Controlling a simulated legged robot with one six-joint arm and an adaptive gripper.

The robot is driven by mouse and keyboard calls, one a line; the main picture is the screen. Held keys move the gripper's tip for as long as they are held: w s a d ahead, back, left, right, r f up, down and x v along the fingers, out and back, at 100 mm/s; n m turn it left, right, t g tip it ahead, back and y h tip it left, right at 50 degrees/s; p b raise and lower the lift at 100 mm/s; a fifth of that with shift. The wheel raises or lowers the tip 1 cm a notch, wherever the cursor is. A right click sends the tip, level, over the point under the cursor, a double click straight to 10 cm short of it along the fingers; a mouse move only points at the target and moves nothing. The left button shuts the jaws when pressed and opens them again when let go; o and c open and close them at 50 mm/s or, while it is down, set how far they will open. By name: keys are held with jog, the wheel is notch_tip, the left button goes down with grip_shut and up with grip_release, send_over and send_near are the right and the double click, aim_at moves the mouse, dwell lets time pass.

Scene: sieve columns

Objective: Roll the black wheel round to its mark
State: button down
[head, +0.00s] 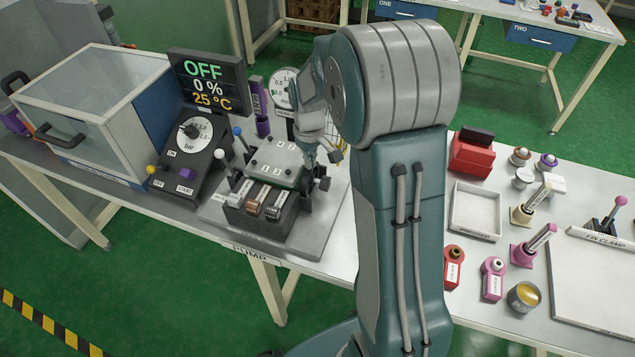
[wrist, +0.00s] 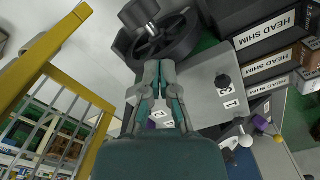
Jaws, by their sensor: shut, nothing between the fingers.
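The black wheel (wrist: 180,40) shows in the wrist view, just beyond my fingertips, with a pale metal part near its middle. My gripper (wrist: 160,66) is shut and empty, its tips close to the wheel's near rim; I cannot tell whether they touch. In the head view my gripper (head: 322,158) points down at the right side of the numbered plate fixture (head: 272,160). There the wheel is largely hidden by my arm and gripper. I cannot make out the wheel's mark.
Head shim blocks (head: 262,200) stand at the fixture's front. A gauge (head: 284,88) stands behind, and a control box (head: 190,140) with a display reading OFF (head: 207,78) is to the left. A white tray (head: 475,210) and several small parts lie to the right.

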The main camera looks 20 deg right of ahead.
jog(key=shift+s+a+f, duration=0.15)
jog(key=shift+s+a, duration=0.5)
dwell(0.6)
jog(key=shift+s+a+f, duration=0.55)
jog(key=shift+s+a, duration=0.05)
jog(key=shift+s, duration=0.05)
dwell(1.0)
jog(key=shift+w+d+r, duration=0.15)
jog(key=shift+w+r, duration=0.05)
jog(key=shift+r, duration=2.35)
jog(key=w+d+r, duration=0.3)
jog(key=r, duration=0.2)
send_over(306, 181)
jog(key=w+d, duration=0.4)
jog(key=shift+s+a+f, duration=0.1)
jog(key=shift+f, duration=1.55)
jog(key=shift+a+f, duration=0.1)
jog(key=shift+f, duration=1.55)
